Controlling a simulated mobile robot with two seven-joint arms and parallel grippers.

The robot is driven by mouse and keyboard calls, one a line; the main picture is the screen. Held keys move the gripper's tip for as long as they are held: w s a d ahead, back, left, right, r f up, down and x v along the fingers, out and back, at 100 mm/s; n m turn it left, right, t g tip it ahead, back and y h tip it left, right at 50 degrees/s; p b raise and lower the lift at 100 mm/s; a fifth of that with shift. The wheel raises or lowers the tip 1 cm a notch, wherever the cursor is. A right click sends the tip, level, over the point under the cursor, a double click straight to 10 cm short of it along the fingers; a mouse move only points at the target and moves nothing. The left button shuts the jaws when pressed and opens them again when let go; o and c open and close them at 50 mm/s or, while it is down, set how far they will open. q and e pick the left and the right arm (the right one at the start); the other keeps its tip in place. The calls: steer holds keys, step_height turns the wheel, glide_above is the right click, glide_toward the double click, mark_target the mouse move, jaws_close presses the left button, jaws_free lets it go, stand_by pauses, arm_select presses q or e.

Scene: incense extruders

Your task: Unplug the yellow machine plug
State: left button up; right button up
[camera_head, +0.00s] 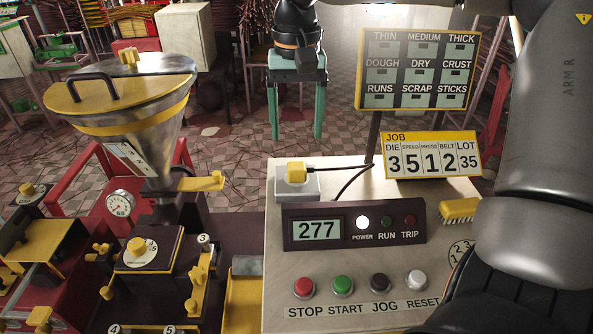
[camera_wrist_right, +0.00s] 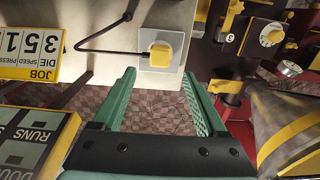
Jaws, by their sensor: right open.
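The yellow plug (camera_head: 295,171) sits in a pale socket block (camera_head: 298,190) at the back left corner of the machine's light top. A black cord runs right from it. My right gripper (camera_head: 297,137) hangs behind the plug with its green fingers pointing down, open and empty. In the right wrist view the plug (camera_wrist_right: 160,50) shows just beyond the gap between the open fingertips (camera_wrist_right: 159,73), apart from them. My left gripper is not in view.
A control box (camera_head: 420,235) reading 277 has its white POWER light lit. A JOB sign (camera_head: 430,153) and a label board (camera_head: 418,70) stand right of the plug. A metal hopper (camera_head: 125,100) stands left. A yellow brush (camera_head: 459,210) lies right.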

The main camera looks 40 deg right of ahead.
mark_target(296, 165)
step_height(296, 165, down, 8)
steer(key=b, duration=0.6)
steer(key=shift+r, duration=0.2)
steer(key=shift+f, duration=0.55)
stand_by(0.5)
jaws_close()
stand_by(0.6)
steer(key=shift+r, duration=0.1)
stand_by(0.3)
steer(key=shift+r+p, duration=2.95)
